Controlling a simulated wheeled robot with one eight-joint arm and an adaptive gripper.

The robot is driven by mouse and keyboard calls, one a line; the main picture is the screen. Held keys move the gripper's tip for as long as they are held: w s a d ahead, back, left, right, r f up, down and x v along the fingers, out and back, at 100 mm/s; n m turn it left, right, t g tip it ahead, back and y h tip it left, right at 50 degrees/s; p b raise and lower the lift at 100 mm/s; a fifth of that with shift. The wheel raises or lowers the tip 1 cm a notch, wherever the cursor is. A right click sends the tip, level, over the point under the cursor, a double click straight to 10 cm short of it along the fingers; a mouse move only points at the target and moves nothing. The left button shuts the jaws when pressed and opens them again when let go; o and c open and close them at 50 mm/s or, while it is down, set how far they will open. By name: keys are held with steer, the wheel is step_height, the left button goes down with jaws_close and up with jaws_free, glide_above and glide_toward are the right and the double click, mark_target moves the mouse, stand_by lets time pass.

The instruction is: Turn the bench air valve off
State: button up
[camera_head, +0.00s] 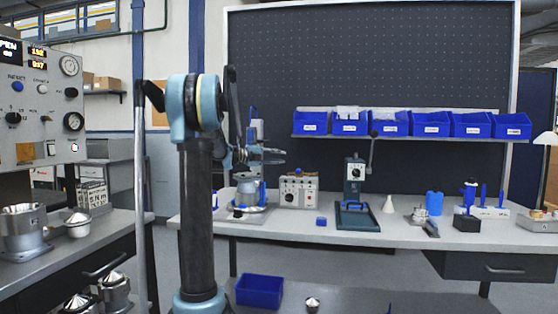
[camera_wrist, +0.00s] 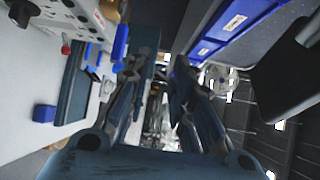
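I cannot clearly pick out the bench air valve in either view. A grey control box (camera_head: 299,190) with knobs stands on the back bench; it also shows at the upper left of the wrist view (camera_wrist: 72,14). My gripper (camera_head: 278,156) is above the bench's left part, in front of the dark pegboard and pointing right. In the wrist view my gripper (camera_wrist: 158,82) has its two fingers apart, with nothing seen between them. The wrist picture is turned sideways, with the bench along its left.
Blue bins (camera_head: 430,124) hang behind. An instrument panel (camera_head: 40,100) and metal housings (camera_head: 24,230) are at left.

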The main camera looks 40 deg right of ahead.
steer(key=w+a, duration=0.3)
steer(key=a, duration=0.4)
stand_by(0.8)
steer(key=shift+d, duration=0.1)
stand_by(0.5)
